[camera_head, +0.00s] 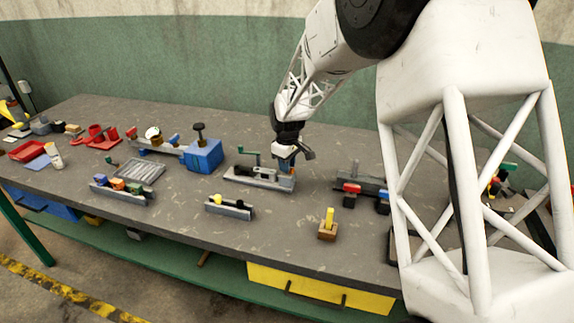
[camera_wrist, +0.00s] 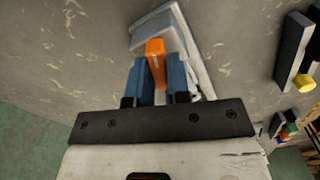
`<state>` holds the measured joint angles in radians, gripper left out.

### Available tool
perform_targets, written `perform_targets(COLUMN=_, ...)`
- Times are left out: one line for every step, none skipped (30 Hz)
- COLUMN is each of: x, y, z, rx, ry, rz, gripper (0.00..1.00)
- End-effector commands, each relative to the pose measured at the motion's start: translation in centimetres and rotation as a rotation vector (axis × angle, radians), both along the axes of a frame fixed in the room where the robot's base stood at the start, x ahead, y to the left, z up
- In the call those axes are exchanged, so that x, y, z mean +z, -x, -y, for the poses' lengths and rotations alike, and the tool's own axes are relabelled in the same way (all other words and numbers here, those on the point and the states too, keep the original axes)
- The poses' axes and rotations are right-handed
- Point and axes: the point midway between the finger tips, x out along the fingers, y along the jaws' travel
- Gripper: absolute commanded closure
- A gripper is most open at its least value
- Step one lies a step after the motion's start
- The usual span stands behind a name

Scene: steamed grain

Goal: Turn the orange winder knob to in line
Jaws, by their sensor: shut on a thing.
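The orange winder knob (camera_wrist: 156,49) shows in the wrist view as a narrow bar between the two blue fingers of my gripper (camera_wrist: 157,66). My gripper is shut on it. The bar points nearly up the picture, tilted slightly. The knob sits at one end of a grey fixture (camera_wrist: 197,62), whose long edge runs at a slant. In the head view my gripper (camera_head: 287,158) is down at the right end of the long grey fixture (camera_head: 245,180), which has a green crank (camera_head: 249,153). The knob is mostly hidden there.
A blue box with a dark knob (camera_head: 203,155) stands left of the fixture. A grey rail with red and blue parts (camera_head: 362,182) lies to the right. In front are a small rail with a yellow ball (camera_head: 230,208) and a wooden block with a yellow lever (camera_head: 328,228).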

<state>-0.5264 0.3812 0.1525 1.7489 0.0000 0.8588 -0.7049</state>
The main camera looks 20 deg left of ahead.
Motion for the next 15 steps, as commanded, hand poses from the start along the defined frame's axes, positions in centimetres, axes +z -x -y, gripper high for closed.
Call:
perform_targets(x=-0.03, y=0.06, z=0.04, rx=-0.037, ry=0.001, rz=-0.001, gripper=1.00)
perform_targets(x=0.00, y=0.04, z=0.03, rx=-0.063, ry=0.001, rz=-0.001, gripper=1.00)
perform_targets(x=0.02, y=0.03, z=0.03, rx=-0.099, ry=0.000, rz=0.000, gripper=1.00)
perform_targets(x=0.02, y=0.04, z=0.04, rx=-0.126, ry=0.001, rz=0.000, gripper=1.00)
perform_targets(x=0.03, y=0.04, z=0.04, rx=-0.154, ry=0.000, rz=0.000, gripper=1.00)
perform_targets(x=0.05, y=0.04, z=0.04, rx=-0.192, ry=0.000, rz=0.000, gripper=1.00)
perform_targets(x=0.02, y=0.06, z=0.04, rx=-0.221, ry=0.001, rz=0.000, gripper=1.00)
perform_targets(x=-0.03, y=0.06, z=0.06, rx=-0.250, ry=0.001, rz=-0.001, gripper=1.00)
perform_targets(x=-0.03, y=0.05, z=0.05, rx=-0.288, ry=0.001, rz=-0.001, gripper=1.00)
perform_targets(x=0.00, y=0.03, z=0.04, rx=-0.317, ry=0.001, rz=0.000, gripper=1.00)
perform_targets(x=0.03, y=0.02, z=0.03, rx=-0.345, ry=0.000, rz=0.000, gripper=1.00)
perform_targets(x=0.02, y=0.04, z=0.04, rx=-0.383, ry=0.000, rz=0.000, gripper=1.00)
perform_targets(x=0.01, y=0.04, z=0.05, rx=-0.412, ry=0.001, rz=0.000, gripper=1.00)
perform_targets(x=0.02, y=0.05, z=0.06, rx=-0.440, ry=0.000, rz=0.000, gripper=1.00)
perform_targets(x=0.03, y=0.05, z=0.06, rx=-0.478, ry=0.000, rz=0.000, gripper=1.00)
